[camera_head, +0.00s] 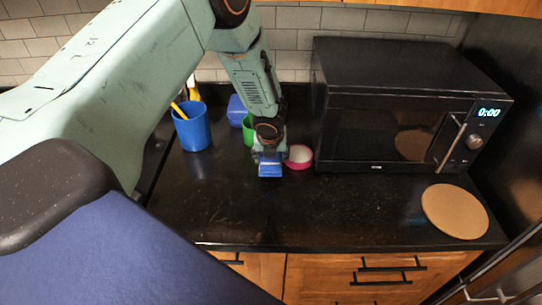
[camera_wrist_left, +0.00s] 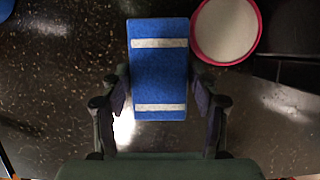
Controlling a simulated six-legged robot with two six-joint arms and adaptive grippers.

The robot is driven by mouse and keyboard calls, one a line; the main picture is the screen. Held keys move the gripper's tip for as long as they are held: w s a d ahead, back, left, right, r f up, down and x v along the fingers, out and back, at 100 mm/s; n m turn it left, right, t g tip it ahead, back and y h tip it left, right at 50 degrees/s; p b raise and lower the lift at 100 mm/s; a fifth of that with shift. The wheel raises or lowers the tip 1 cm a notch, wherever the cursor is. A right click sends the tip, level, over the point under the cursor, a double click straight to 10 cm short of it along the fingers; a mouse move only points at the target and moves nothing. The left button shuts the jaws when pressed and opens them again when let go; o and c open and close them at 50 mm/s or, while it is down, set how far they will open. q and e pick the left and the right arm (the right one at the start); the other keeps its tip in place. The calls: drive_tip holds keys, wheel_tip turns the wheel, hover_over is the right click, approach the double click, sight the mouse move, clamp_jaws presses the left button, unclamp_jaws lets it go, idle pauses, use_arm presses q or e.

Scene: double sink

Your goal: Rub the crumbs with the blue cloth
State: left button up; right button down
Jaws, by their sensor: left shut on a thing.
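My left gripper (camera_head: 269,158) is shut on the blue cloth (camera_head: 270,171), low over the dark counter beside a pink-rimmed dish. In the left wrist view the blue cloth (camera_wrist_left: 160,70) is a folded block with two white stripes, held between the two fingers of the left gripper (camera_wrist_left: 160,84). I cannot tell whether it touches the counter. Small pale specks (camera_wrist_left: 70,60) cover the dark counter in the wrist view; I cannot tell crumbs from the stone's own pattern. My right gripper is not in view.
The pink-rimmed dish (camera_head: 299,156) is just right of the cloth. A black microwave (camera_head: 400,105) stands further right, with a round tan board (camera_head: 455,211) in front. A blue cup (camera_head: 192,127), a green cup (camera_head: 247,131) and a blue box (camera_head: 236,111) are behind. The front counter (camera_head: 300,215) is clear.

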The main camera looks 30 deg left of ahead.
use_arm(q)
drive_tip(key=shift+r+p, duration=0.9)
drive_tip(key=shift+r, duration=0.4)
drive_tip(key=shift+f, duration=0.1)
drive_tip(key=shift+r+p, duration=0.45)
drive_tip(key=shift+r, duration=1.05)
